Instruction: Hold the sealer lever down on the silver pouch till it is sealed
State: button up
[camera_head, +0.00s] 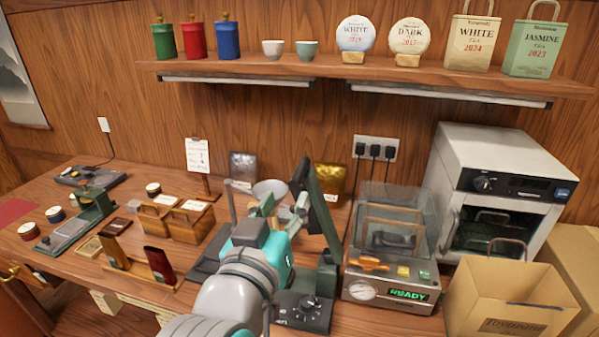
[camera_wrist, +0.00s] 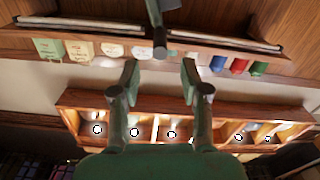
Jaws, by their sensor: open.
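A silver pouch (camera_head: 243,165) stands upright at the back of the bench in the head view, left of a gold pouch (camera_head: 331,178). A dark green machine (camera_head: 302,312) with a dial, apparently the sealer, stands at the bench front; its long dark arm (camera_head: 318,205) is raised steeply. My gripper (camera_head: 283,206) is beside that arm, on its left, with its fingers apart. In the wrist view my gripper (camera_wrist: 159,70) is open and empty. A dark bar with a round end (camera_wrist: 160,45) shows just beyond the fingertips; I cannot tell whether it is the lever. My arm hides part of the machine.
A white funnel (camera_head: 270,188) is near my gripper. Wooden boxes (camera_head: 172,222) and a green press (camera_head: 90,208) occupy the left.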

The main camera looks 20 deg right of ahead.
aim_at(301, 171)
jog(key=x, duration=1)
jog(key=shift+w+d, duration=0.2)
jog(key=shift+w, duration=0.1)
grip_shut()
